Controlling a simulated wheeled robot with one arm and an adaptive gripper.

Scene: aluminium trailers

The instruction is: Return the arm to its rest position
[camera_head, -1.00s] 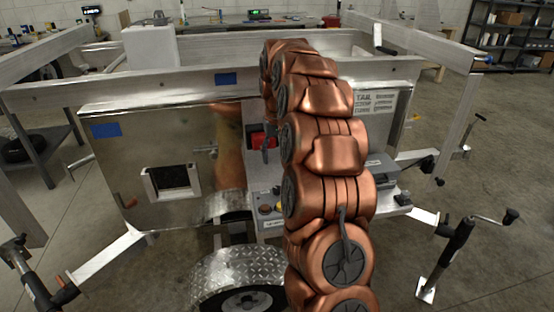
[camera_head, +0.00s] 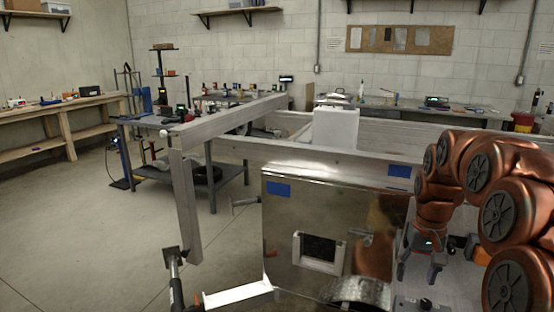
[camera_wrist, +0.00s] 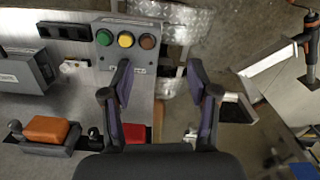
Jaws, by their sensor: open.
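My copper-coloured arm is at the right of the head view, bent over so that my gripper (camera_head: 422,264) hangs down beside the front of the aluminium trailer (camera_head: 285,232). In the wrist view my gripper (camera_wrist: 161,82) is open, its two dark fingers well apart with nothing between them. Below it in that view is a grey panel (camera_wrist: 112,67) with a green button (camera_wrist: 104,37), a yellow button (camera_wrist: 125,39) and a reddish-brown button (camera_wrist: 147,41). The gripper's height above the panel is hard to tell.
An orange-topped switch (camera_wrist: 46,129) and a grey box (camera_wrist: 22,72) are left of the fingers in the wrist view. A trailer rail post (camera_head: 186,205) stands at centre left. A dark table (camera_head: 150,180) and a wooden bench (camera_head: 62,135) stand behind. The left floor is clear.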

